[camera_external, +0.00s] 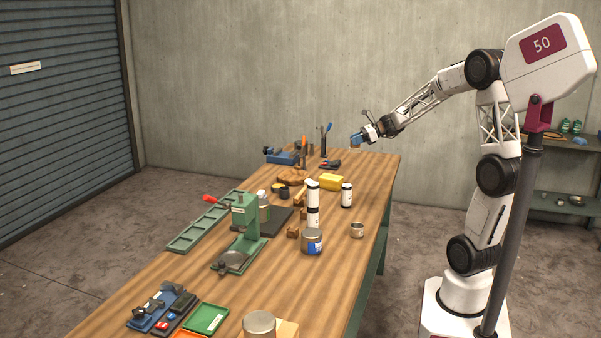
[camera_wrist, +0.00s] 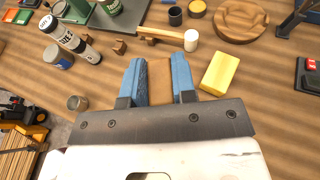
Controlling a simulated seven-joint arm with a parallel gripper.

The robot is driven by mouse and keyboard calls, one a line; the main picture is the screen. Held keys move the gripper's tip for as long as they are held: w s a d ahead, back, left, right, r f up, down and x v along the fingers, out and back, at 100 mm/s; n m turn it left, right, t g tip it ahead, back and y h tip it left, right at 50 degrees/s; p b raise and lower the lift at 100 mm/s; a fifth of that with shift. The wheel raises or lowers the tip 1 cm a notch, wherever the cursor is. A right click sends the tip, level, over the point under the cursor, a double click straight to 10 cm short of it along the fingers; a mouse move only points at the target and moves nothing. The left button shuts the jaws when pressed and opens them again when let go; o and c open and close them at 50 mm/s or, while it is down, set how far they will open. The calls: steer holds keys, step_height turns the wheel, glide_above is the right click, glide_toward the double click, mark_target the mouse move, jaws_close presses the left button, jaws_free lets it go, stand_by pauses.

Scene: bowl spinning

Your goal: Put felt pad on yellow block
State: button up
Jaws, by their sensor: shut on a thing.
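The yellow block (camera_external: 331,182) lies flat on the wooden workbench, near the middle of its far half. In the wrist view the yellow block (camera_wrist: 220,73) is just right of my gripper's right finger, apart from it. My gripper (camera_external: 356,143) is raised above the bench near its right edge. Its two blue fingers (camera_wrist: 160,80) have a gap between them. A small tan piece, which looks like the felt pad, shows faintly at the fingertips in the external view (camera_external: 355,149).
A mallet (camera_wrist: 165,37), white bottles (camera_external: 313,195) and a round wooden board (camera_wrist: 241,20) lie around the block. A small tin (camera_external: 357,230) and a green press (camera_external: 243,230) stand nearer. Bare wood lies around the block's near side.

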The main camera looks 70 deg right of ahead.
step_height(320, 180, down, 12)
steer(key=shift+f, duration=0.25)
steer(key=shift+w, duration=0.1)
glide_above(331, 177)
steer(key=shift+d+f, duration=0.25)
steer(key=shift+f, duration=0.45)
stand_by(0.5)
steer(key=shift+f, duration=1.8)
steer(key=o, duration=0.9)
steer(key=shift+f, duration=0.1)
